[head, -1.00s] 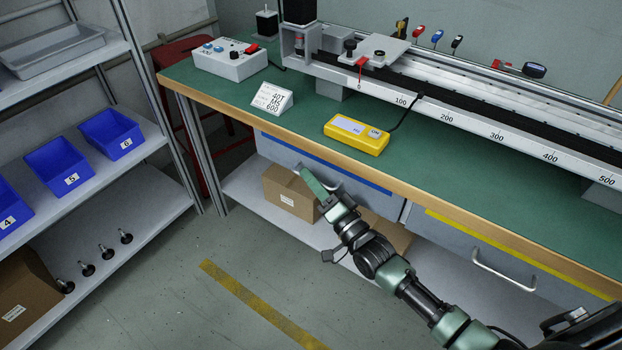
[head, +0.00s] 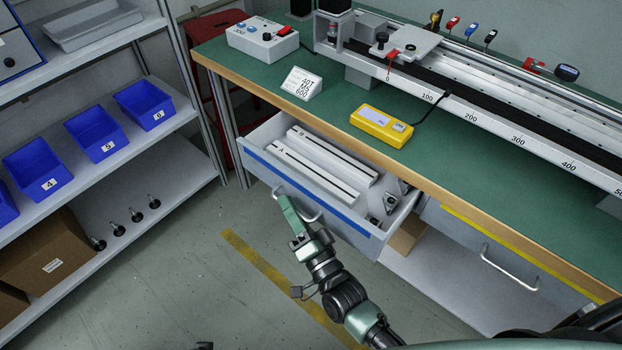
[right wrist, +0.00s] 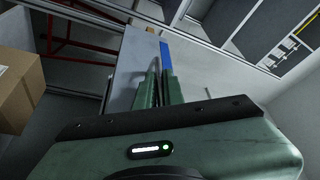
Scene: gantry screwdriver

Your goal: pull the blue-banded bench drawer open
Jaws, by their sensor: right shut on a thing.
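The blue-banded drawer (head: 262,164) stands pulled out from under the bench's left part in the head view, with its inside showing. It holds two long pale bars (head: 318,166) and several small dark-and-grey parts (head: 391,200). My right gripper (head: 290,208) is at the front of the drawer, shut on its handle (head: 308,214). In the right wrist view the fingers (right wrist: 158,90) are close together against the drawer front (right wrist: 136,68), with the blue band (right wrist: 166,57) beside them; the grip itself is mostly hidden there. My left gripper is not in view.
A yellow-banded drawer (head: 490,250) is shut at the right. The green bench top (head: 340,95) carries a yellow meter (head: 382,126), a control box (head: 262,40) and a rail. A shelf with blue bins (head: 96,133) stands at the left; open floor lies between.

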